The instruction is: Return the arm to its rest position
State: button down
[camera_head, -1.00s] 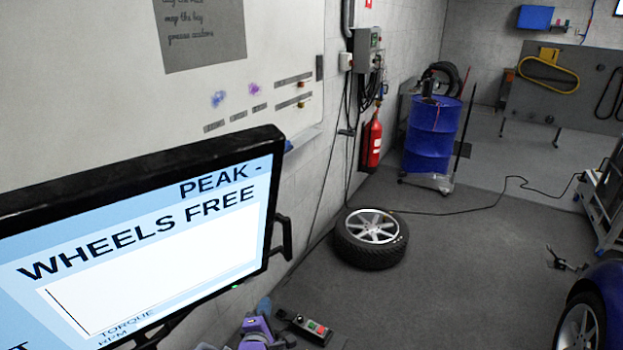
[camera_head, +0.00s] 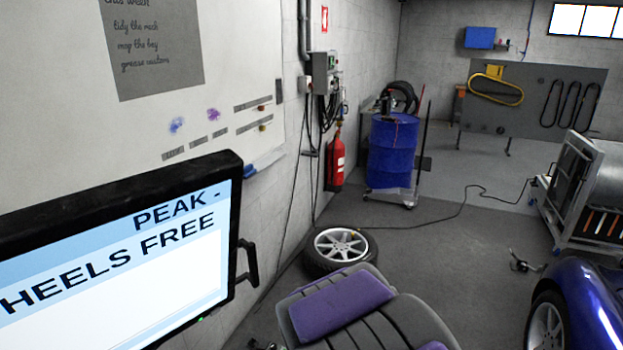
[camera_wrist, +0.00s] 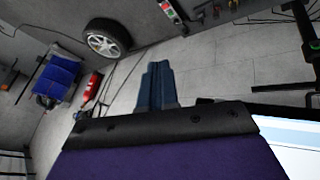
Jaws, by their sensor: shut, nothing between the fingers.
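My gripper (camera_wrist: 157,68) shows in the wrist view as narrow blue-grey fingers, closed together with nothing between them. In the head view, my purple and grey arm link (camera_head: 340,305) rises at the bottom centre, right of the monitor; my gripper is not visible there. The arm appears bent up close to my body, and nothing touches the fingers.
A black-framed monitor (camera_head: 120,270) stands close at left. A wheel (camera_head: 340,248) lies on the floor beyond my arm. A blue car (camera_head: 575,305) is at right. A blue drum (camera_head: 393,150) and fire extinguisher (camera_head: 337,160) stand farther back. The middle floor is open, crossed by a cable.

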jog(key=s+d+r+m+g, duration=0.2)
jog(key=s+d, duration=0.2)
jog(key=s, duration=0.7)
jog(key=s+d+r+m+g, duration=0.3)
jog(key=s+d, duration=0.2)
jog(key=s, duration=0.6)
jog(key=s+d+r+m+g, duration=0.2)
jog(key=s+d, duration=0.3)
jog(key=s, duration=0.5)
jog(key=shift+s+d+r+m+g+h, duration=0.15)
jog(key=shift+s+r+m+g+h, duration=0.3)
jog(key=shift+m, duration=0.25)
jog(key=shift+w, duration=0.1)
